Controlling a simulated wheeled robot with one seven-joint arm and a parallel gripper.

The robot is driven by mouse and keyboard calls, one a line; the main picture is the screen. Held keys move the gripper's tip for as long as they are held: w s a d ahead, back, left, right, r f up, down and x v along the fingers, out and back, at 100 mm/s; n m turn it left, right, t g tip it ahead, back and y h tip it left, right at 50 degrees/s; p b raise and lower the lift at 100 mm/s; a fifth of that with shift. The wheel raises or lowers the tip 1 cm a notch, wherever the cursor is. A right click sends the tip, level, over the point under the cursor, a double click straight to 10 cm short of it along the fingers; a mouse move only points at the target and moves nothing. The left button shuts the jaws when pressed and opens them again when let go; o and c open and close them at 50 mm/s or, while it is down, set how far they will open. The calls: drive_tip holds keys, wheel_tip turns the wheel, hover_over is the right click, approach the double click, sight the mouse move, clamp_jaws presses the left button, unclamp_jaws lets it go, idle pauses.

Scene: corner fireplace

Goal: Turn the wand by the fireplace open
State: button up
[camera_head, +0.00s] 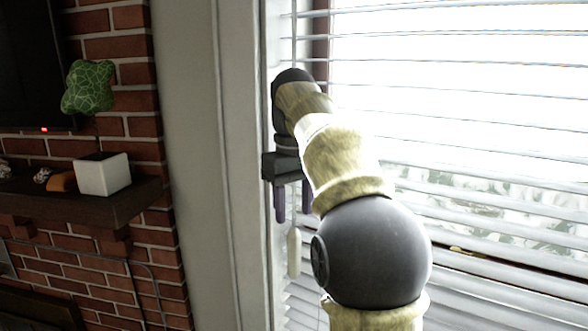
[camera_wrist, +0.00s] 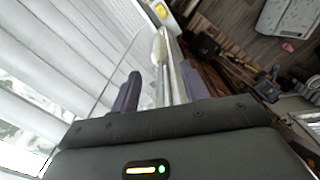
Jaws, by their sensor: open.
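The wand (camera_head: 294,252) hangs at the left edge of the window blinds, and its pale, thick lower end shows just below my gripper (camera_head: 293,208). My gripper points down with its two purple fingers apart. In the wrist view, the wand's pale end (camera_wrist: 160,48) lies beyond the fingertips, in line with the gap between the fingers (camera_wrist: 160,78). I cannot tell whether the thin upper part passes between the fingers. My arm and gripper hide the wand's middle stretch in the head view.
The white slatted blinds (camera_head: 460,150) fill the right side, close behind my arm. A pale window frame (camera_head: 200,150) stands to the left.

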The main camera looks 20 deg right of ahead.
wheel_tip(320, 180, up, 7)
drive_tip(key=p, duration=0.2)
drive_tip(key=shift+p, duration=0.3)
drive_tip(key=shift+f, duration=0.15)
